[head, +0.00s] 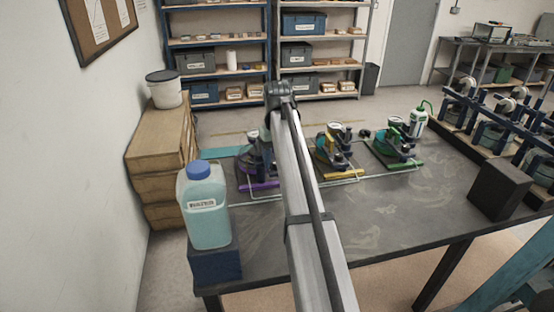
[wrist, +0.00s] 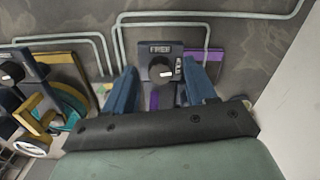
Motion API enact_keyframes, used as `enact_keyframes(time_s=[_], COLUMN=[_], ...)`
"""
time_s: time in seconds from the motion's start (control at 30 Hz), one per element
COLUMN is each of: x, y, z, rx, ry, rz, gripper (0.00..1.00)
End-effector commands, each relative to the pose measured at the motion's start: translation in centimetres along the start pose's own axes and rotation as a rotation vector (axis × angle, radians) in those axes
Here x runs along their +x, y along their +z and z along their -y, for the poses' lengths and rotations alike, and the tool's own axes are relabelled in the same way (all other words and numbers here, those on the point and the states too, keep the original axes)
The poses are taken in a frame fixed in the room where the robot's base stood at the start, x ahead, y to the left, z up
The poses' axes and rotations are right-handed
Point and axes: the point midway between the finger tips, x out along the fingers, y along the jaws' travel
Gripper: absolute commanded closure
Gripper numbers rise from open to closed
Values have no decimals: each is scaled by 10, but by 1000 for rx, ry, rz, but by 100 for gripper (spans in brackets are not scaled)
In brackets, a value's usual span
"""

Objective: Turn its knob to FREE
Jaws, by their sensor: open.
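In the wrist view a black round knob (wrist: 159,70) sits on a dark housing, with a FREE label (wrist: 160,49) along the housing's far edge. A white mark on the knob lies to the right of its middle, not towards FREE; a smaller label is at the knob's right. My gripper (wrist: 160,84) is open, its two blue fingers to the left and right of the knob. I cannot tell whether they touch it. Purple parts show beside and below the housing. In the head view the purple lever frame (head: 258,171) is partly hidden by my arm.
A yellow lever frame (head: 333,152) and a green one (head: 394,150) stand to the right on the dark table (head: 390,215). A blue-capped jug (head: 203,212) is at the front left and a black block (head: 499,190) at the right. Grey tubing runs along the table.

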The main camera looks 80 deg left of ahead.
Motion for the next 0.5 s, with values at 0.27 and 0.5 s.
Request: enact_keyframes(time_s=[0.27, 0.5], x=[6, 6], y=[0, 0], z=[0, 0], rx=[0, 0], ry=[0, 0], rz=[0, 0], gripper=[44, 55])
